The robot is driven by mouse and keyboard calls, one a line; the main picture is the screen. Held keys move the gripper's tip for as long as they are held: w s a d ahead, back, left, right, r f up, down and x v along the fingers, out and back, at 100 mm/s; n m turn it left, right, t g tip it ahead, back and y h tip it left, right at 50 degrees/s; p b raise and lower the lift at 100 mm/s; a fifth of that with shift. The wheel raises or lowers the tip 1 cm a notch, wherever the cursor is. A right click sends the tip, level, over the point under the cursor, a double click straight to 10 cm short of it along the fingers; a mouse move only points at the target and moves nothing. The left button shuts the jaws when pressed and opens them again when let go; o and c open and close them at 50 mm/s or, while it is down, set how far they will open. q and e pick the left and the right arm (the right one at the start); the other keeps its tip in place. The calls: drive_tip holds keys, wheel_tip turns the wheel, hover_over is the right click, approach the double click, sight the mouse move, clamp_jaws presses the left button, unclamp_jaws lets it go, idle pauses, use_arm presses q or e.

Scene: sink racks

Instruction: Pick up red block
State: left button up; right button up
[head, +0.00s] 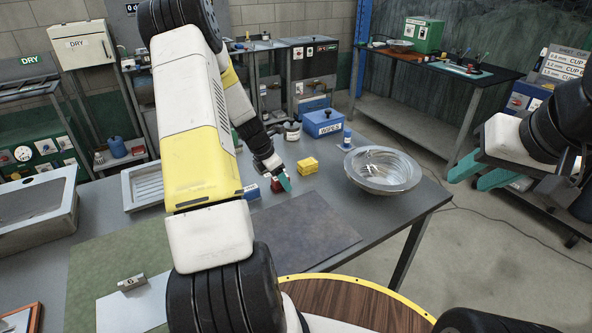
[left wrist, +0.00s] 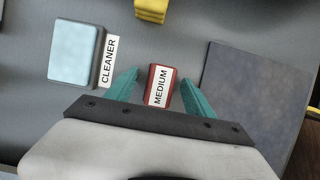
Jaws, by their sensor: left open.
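The red block (left wrist: 160,84), with a white label reading MEDIUM, lies on the grey table between the teal fingers of my left gripper (left wrist: 157,94) in the left wrist view. The fingers are open on either side of it, with a small gap visible on the right. In the head view, the red block (head: 281,186) is partly hidden by the left gripper (head: 283,178). My right gripper (head: 478,176) is at the far right, its teal fingers apart and empty, away from the block.
A pale blue block labelled CLEANER (left wrist: 75,52) sits left of the red block. A yellow stack (head: 307,166) is behind it, and a metal bowl (head: 383,172) stands to the right. A dark flat mat (head: 305,225) lies in front. Beyond are a blue box (head: 323,123) and small jars.

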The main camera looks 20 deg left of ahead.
use_arm(q)
clamp_jaws()
idle(0.4)
drive_tip(key=shift+r, duration=0.55)
drive_tip(key=shift+s+d+r, duration=0.1)
drive_tip(key=shift+s+r, duration=0.2)
drive_tip(key=shift+r, duration=0.35)
drive_tip(key=shift+s+d+r, duration=0.1)
drive_tip(key=shift+s+r, duration=0.15)
drive_tip(key=shift+r, duration=0.35)
drive_tip(key=s+d, duration=0.1)
drive_tip(key=s, duration=0.4)
drive_tip(key=s+d+r, duration=0.1)
drive_tip(key=s, duration=0.3)
drive_tip(key=s+d, duration=0.1)
drive_tip(key=s, duration=0.4)
drive_tip(key=shift+s+r, duration=0.2)
drive_tip(key=shift+s, duration=0.1)
